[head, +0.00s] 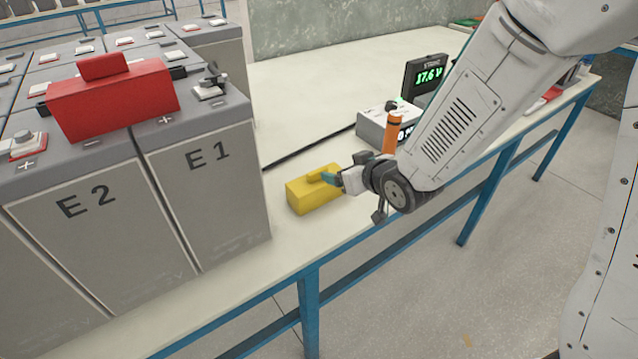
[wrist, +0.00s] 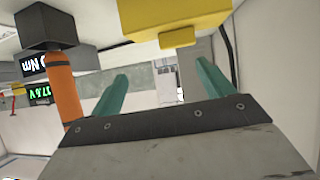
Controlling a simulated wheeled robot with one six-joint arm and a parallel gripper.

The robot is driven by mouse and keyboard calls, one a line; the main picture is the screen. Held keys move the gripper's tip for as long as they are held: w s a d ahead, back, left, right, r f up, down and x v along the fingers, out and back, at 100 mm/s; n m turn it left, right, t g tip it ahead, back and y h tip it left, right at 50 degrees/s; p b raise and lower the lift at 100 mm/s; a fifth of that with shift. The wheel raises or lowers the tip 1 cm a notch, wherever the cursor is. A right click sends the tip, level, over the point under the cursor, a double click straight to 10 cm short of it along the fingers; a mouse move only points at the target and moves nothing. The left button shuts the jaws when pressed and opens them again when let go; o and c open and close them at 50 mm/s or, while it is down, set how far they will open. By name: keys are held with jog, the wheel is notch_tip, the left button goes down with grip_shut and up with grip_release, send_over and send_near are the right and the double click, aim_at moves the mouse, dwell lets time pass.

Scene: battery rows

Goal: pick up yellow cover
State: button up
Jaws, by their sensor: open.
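The yellow cover (head: 310,194) is a yellow block with a small raised grip on top. It rests on the pale bench top, just right of the grey battery marked E1. My gripper (head: 328,178) is at the cover's upper right side in the head view, its teal fingers close to the raised grip. In the wrist view, the yellow cover (wrist: 180,18) is at the top edge, and its small tab lies between and beyond the two teal fingers (wrist: 163,88). The fingers are apart with nothing held between them. Whether a finger touches the cover cannot be told.
Batteries E1 (head: 208,190) and E2 (head: 90,235) stand left, with a red cover (head: 112,98) on top. An orange-handled tool (head: 391,135) stands upright near my wrist. A grey box (head: 375,127) and a display reading 17.6 V (head: 429,75) are behind. The bench's front edge is close.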

aim_at(317, 170)
jog(key=shift+n+t+y, duration=0.3)
jog(key=shift+y, duration=0.4)
jog(key=w+a+f, duration=0.2)
jog(key=w+a, duration=0.1)
jog(key=w+a+f, duration=0.2)
jog(key=a+f, duration=0.1)
jog(key=shift+w+a+f, duration=0.15)
jog(key=shift+w+a, duration=0.15)
jog(key=shift+w, duration=0.1)
jog(key=c, duration=1.1)
